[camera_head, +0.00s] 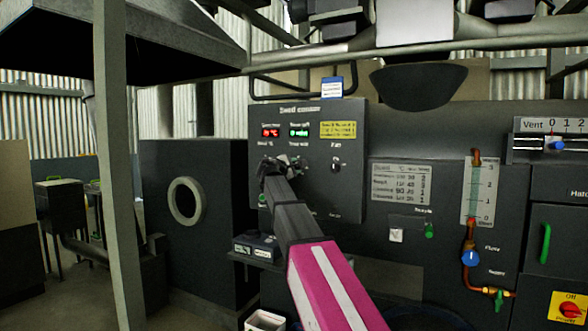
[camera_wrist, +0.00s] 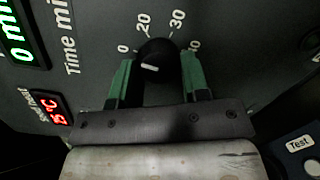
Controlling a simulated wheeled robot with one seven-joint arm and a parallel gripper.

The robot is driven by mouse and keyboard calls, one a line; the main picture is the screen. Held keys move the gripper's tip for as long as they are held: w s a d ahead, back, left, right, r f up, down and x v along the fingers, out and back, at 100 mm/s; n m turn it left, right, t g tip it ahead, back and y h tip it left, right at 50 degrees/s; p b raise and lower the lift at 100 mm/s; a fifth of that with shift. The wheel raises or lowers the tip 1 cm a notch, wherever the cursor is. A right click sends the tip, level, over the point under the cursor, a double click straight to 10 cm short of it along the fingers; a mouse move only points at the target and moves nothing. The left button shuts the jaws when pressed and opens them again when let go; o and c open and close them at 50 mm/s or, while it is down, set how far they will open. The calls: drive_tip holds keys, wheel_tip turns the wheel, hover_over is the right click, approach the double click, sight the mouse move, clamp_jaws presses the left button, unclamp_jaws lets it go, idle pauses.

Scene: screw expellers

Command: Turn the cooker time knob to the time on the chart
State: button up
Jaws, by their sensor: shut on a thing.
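The dark cooker time knob (camera_wrist: 156,62) is between my gripper's green fingers in the wrist view, and my gripper (camera_wrist: 158,76) is shut on it. A pale pointer mark shows on the knob. Dial numbers, 20 and 30 among them, ring it; the outer ones are partly hidden by the fingers. The green time display (camera_wrist: 22,48) reads 0 min. In the head view my gripper (camera_head: 280,164) is at the cooker panel (camera_head: 345,195) and covers the knob. The chart (camera_head: 400,186) is a pale plate with rows, too small to read surely.
A red temperature display (camera_head: 270,132) and a yellow label (camera_head: 339,130) are on the panel. A smaller fan knob (camera_head: 336,165) sits right of my gripper. A small shelf box (camera_head: 257,246) is below. A slanted post (camera_head: 121,170) stands at left.

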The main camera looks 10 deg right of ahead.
drive_tip(key=shift+m+y, duration=0.5)
drive_tip(key=shift+m, duration=3.4)
drive_tip(key=o, duration=0.9)
drive_tip(key=shift+r, duration=0.1)
drive_tip(key=v, duration=1.1)
